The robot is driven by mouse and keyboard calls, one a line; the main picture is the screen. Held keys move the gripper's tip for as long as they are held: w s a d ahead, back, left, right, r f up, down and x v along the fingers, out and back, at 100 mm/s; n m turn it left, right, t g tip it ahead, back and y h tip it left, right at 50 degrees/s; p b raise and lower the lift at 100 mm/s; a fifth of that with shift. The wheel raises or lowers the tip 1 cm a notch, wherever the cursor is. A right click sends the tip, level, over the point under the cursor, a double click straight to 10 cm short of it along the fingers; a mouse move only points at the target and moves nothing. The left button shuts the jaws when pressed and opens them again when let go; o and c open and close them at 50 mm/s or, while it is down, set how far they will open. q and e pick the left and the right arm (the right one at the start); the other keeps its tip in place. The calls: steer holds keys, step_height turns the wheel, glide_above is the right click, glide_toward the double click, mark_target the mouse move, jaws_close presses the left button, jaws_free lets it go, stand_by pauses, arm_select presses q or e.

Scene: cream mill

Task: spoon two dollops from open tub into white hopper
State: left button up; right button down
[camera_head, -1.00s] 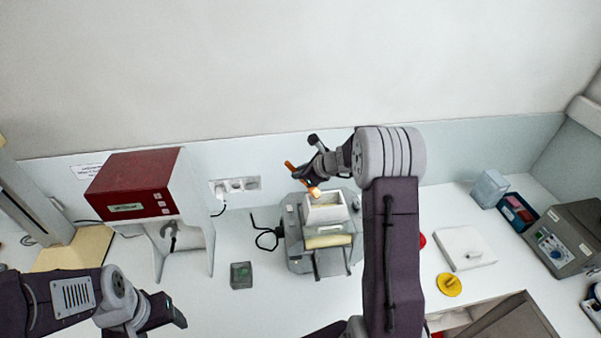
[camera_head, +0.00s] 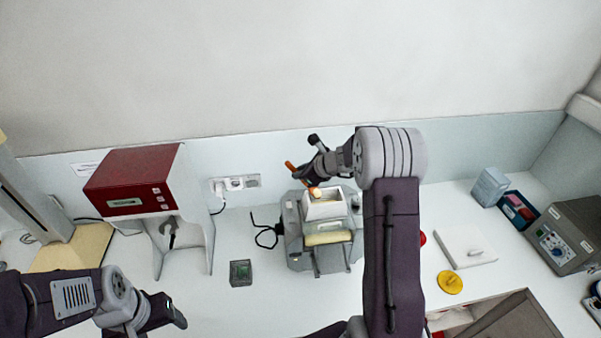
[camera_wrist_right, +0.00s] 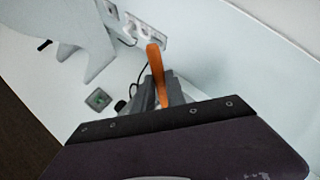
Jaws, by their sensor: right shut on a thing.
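The white hopper (camera_head: 335,209) sits on top of a grey mill (camera_head: 297,236) in the middle of the counter. My right gripper (camera_head: 313,170) is shut on an orange spoon (camera_head: 290,166) above the back left edge of the hopper. The spoon's handle also shows between the fingers in the right wrist view (camera_wrist_right: 156,75). A small pale orange lump (camera_head: 315,192), seemingly at the spoon's low end, shows over the hopper's back rim. My left gripper (camera_head: 178,313) is low at the left, its jaws unclear. I cannot make out the open tub; my right arm covers part of the counter.
A red-topped machine (camera_head: 135,180) stands left, with a small dark green box (camera_head: 241,273) in front. Right of my arm are a partly hidden red item (camera_head: 422,239), a yellow round piece (camera_head: 449,283), a white slab (camera_head: 465,246) and a grey device (camera_head: 570,236).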

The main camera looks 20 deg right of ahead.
steer(key=shift+w+f, duration=0.15)
steer(key=shift+f, duration=0.15)
stand_by(0.4)
steer(key=shift+f+b, duration=0.15)
steer(key=shift+b, duration=0.55)
stand_by(1.3)
steer(key=shift+w+a, duration=0.15)
steer(key=shift+a, duration=0.1)
stand_by(0.9)
step_height(320, 180, up, 3)
steer(key=shift+f+p, duration=0.2)
steer(key=shift+p, duration=0.95)
steer(key=shift+r+p, duration=0.4)
steer(key=shift+r, duration=1.35)
